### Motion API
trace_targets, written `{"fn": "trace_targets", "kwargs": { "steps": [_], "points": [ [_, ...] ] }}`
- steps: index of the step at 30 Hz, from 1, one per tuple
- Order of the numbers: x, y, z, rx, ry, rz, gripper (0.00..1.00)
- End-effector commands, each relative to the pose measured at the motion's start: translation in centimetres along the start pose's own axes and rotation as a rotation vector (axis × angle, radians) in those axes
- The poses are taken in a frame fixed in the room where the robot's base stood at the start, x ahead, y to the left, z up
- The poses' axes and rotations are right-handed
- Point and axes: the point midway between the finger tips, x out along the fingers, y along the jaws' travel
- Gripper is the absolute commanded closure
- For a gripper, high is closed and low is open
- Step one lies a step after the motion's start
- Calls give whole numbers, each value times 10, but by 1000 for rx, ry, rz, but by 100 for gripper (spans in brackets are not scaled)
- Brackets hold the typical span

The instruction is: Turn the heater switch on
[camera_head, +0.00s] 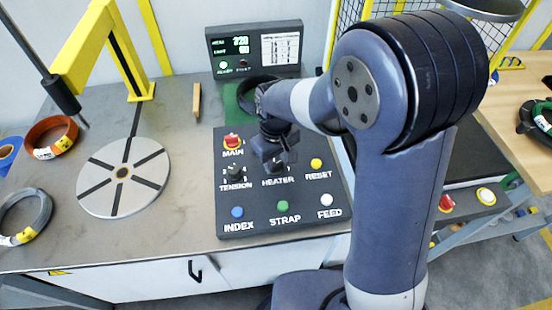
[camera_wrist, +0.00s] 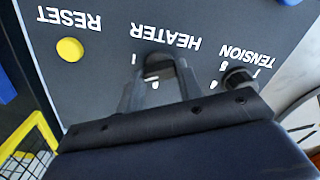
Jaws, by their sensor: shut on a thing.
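The heater switch (camera_wrist: 158,66) is a dark knob on the grey control panel (camera_head: 230,218), beside the HEATER label. In the wrist view my gripper (camera_wrist: 158,80) is shut on this knob, with one finger on each side of it. The fingers and the arm hide much of the knob, and its exact setting cannot be told. In the head view my gripper (camera_head: 273,160) reaches down onto the panel above the HEATER label, covering the switch there.
The tension knob (camera_head: 235,172) and red main switch (camera_head: 232,141) sit left of the gripper, the yellow reset button (camera_head: 316,163) right. Index, strap and feed buttons line the front. A display (camera_head: 255,48) stands behind. A round turntable (camera_head: 123,176) and coils lie left.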

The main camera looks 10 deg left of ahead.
Motion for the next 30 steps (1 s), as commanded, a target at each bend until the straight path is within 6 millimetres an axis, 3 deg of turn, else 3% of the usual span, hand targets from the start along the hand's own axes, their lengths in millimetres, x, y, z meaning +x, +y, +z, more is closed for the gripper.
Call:
{"fn": "trace_targets", "kwargs": {
  "steps": [10,30],
  "points": [
    [0,0,0,72,1,0,88],
    [0,0,0,468,2,0,88]
  ]
}}
